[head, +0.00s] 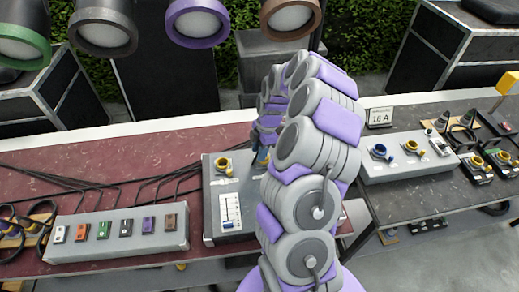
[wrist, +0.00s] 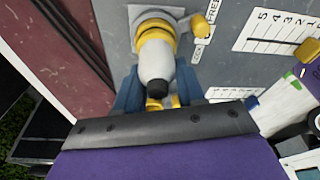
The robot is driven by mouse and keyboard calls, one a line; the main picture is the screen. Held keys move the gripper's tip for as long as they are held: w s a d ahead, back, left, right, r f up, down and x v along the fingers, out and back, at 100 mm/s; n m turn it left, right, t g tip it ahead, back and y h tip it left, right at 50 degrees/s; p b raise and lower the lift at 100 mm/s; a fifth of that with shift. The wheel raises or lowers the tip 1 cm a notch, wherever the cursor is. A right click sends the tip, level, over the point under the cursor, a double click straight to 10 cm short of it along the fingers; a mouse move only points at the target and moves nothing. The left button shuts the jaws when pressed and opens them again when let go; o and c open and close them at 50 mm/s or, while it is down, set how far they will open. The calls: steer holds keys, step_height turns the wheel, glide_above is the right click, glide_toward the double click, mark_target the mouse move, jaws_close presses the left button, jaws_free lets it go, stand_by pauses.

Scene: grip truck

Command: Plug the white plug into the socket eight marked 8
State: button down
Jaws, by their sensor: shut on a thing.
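My gripper (wrist: 158,72) has its blue fingers on both sides of a white plug (wrist: 155,60) with a dark cable end. The plug's far end meets a yellow ring (wrist: 156,28) at a grey flange on a grey panel. I cannot tell whether it is fully seated or only touching there. In the head view my gripper (head: 262,156) is over the grey slider box (head: 212,185), partly hidden by my arm, and the plug cannot be made out. I cannot read a number 8 on any socket.
A yellow-ringed socket (head: 223,163) is on the slider box, left of my gripper. Black cables (head: 90,178) lie across the red table.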

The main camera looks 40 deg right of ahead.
steer(key=shift+f, duration=0.2)
steer(key=shift+c, duration=1.4)
jaws_free()
steer(key=shift+r, duration=0.1)
steer(key=shift+a+p+v, duration=0.2)
steer(key=shift+a+v, duration=0.05)
steer(key=shift+v, duration=0.95)
steer(key=shift+a+p+v, duration=0.15)
steer(key=shift+a+v, duration=0.1)
steer(key=shift+v, duration=0.95)
steer(key=shift+w+r, duration=0.1)
